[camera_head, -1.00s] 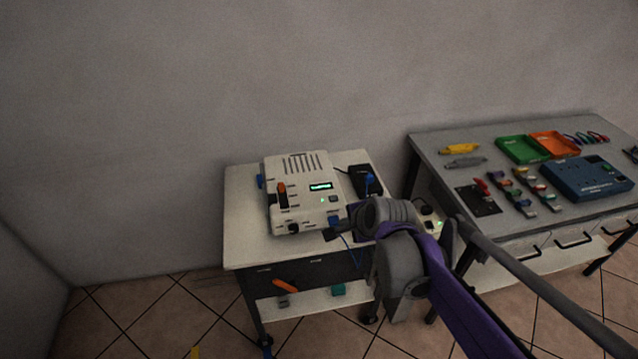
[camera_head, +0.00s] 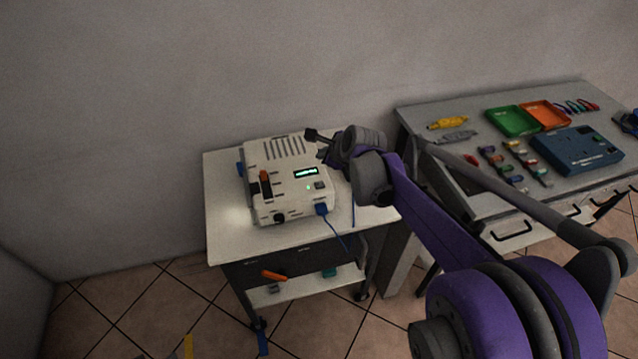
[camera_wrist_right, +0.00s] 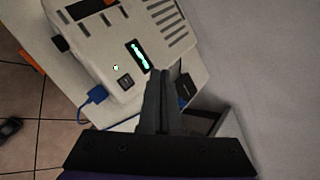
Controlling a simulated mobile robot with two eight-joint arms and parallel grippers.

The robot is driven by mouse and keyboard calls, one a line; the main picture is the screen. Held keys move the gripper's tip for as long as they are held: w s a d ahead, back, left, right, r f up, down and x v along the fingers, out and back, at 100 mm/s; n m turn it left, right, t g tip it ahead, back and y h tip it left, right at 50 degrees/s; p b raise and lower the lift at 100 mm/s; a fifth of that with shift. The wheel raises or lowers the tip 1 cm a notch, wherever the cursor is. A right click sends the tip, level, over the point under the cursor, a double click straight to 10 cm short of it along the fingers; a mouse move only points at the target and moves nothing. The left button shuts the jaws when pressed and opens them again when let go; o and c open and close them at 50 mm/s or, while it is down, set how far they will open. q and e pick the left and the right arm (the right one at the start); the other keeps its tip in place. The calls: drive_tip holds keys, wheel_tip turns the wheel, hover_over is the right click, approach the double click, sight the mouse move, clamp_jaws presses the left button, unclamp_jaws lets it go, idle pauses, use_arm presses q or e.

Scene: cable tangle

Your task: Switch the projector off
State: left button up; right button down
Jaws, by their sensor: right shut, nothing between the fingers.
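The projector (camera_head: 285,197) is a white box on the white cart, with a lit green display (camera_head: 307,172), a small green light and a dark button (camera_head: 320,184) on its top. It also shows in the right wrist view (camera_wrist_right: 100,50), with the display (camera_wrist_right: 140,54) lit and the button (camera_wrist_right: 125,82) below it. An orange lever sits at its left side. My right gripper (camera_head: 318,146) is shut and empty, by the projector's right back edge. In the right wrist view its closed fingers (camera_wrist_right: 158,75) point at the projector near the display. My left gripper is not in view.
A blue plug (camera_head: 321,209) with a cable is at the projector's front. The cart top (camera_head: 228,222) is clear to the left. A grey workbench (camera_head: 420,122) with trays, tools and a blue box (camera_head: 577,150) stands at the right.

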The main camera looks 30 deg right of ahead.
sight(322, 186)
use_arm(q)
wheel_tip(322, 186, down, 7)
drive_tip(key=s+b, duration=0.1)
drive_tip(key=b, duration=0.4)
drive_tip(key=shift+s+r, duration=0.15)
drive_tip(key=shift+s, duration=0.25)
use_arm(e)
drive_tip(key=shift+f, duration=4.4)
drive_tip(key=shift+f, duration=0.1)
use_arm(q)
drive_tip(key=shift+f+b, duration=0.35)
drive_tip(key=shift+b, duration=0.15)
use_arm(e)
drive_tip(key=shift+f, duration=0.3)
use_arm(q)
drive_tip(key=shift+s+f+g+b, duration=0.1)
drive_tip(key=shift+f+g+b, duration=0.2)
use_arm(e)
drive_tip(key=shift+f, duration=0.35)
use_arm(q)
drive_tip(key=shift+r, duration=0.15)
use_arm(e)
drive_tip(key=shift+r, duration=0.1)
use_arm(q)
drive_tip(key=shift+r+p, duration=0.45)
drive_tip(key=shift+p, duration=0.1)
use_arm(e)
drive_tip(key=shift+w+r, duration=0.1)
drive_tip(key=shift+r, duration=0.55)
